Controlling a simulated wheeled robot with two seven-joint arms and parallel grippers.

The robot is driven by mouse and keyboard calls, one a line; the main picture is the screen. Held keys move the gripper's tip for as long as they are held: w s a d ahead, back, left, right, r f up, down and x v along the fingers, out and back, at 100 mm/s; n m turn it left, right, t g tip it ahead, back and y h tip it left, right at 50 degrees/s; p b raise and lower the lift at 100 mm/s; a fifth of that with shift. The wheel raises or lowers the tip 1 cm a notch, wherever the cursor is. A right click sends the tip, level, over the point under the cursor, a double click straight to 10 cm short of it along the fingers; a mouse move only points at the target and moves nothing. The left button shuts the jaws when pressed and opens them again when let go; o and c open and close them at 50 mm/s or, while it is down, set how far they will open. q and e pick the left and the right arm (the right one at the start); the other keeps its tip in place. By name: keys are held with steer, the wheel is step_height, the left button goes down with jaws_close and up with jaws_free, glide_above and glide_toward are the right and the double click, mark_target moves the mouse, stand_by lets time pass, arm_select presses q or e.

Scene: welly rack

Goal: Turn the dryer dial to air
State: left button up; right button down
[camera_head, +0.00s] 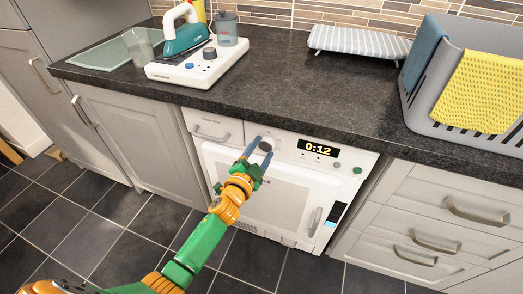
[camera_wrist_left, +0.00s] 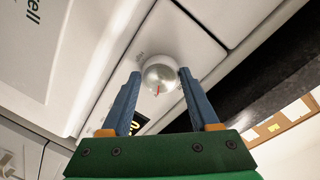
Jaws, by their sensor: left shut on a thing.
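The white dryer (camera_head: 285,210) stands under the dark worktop. Its round silver dial (camera_wrist_left: 160,72) is on the control panel, with a red pointer mark on its face. In the head view the dial (camera_head: 266,146) is partly covered by my gripper. My left gripper (camera_head: 261,149) has its two blue fingers on either side of the dial and is shut on it. The lettering around the dial is too small or hidden to read, so I cannot tell its setting. The dryer display (camera_head: 319,148) reads 0:12. My right gripper is not in view.
Above, the worktop (camera_head: 320,95) holds a white base with a teal iron (camera_head: 185,38), a grey cup (camera_head: 226,29), a small striped ironing board (camera_head: 358,42) and a grey basket (camera_head: 460,130) with cloths. Drawers (camera_head: 430,215) stand right of the dryer. The tiled floor (camera_head: 100,235) in front is mostly clear.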

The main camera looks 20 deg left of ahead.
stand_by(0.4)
arm_select(q)
steer(key=o, duration=1.4)
steer(key=shift+c, duration=0.2)
steer(key=s, duration=0.7)
steer(key=shift+a+r+p, duration=0.25)
steer(key=shift+a+p, duration=0.05)
steer(key=shift+p, duration=0.15)
steer(key=shift+s, duration=0.1)
